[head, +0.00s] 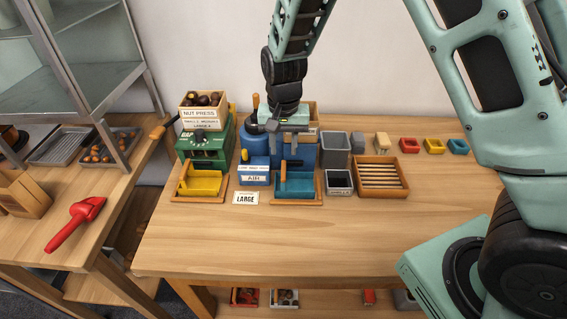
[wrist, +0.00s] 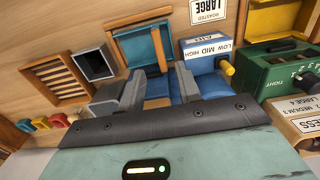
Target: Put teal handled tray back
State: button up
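The teal tray (head: 297,186) sits on a wooden base in front of the blue machine (head: 255,146), its wooden handle (head: 283,172) standing up at the left. In the wrist view the tray (wrist: 134,53) lies beyond my fingertips, with the orange handle (wrist: 158,46) along its right side. My gripper (head: 284,146) is above and behind the tray, over the blue machine. The fingers appear clear of the handle.
A yellow tray (head: 200,185) sits before the green nut press (head: 203,150) at the left. A grey bin (head: 336,148), a small dark box (head: 339,182) and a slatted wooden tray (head: 381,176) stand to the right. The LARGE card (head: 245,198) lies in front. The table's front is clear.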

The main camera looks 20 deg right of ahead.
jog(key=s+a+r+n+y, duration=0.1)
jog(key=s+a+r+n, duration=0.55)
jog(key=s, duration=0.65)
jog(key=s+r+n, duration=0.2)
jog(key=s+n, duration=0.1)
jog(key=s, duration=0.4)
jog(key=s+r+n, duration=0.3)
jog(key=s, duration=0.5)
jog(key=shift+r, duration=0.2)
jog(key=shift+d, duration=0.1)
jog(key=shift+f+b, duration=0.2)
jog(key=shift+b, duration=0.2)
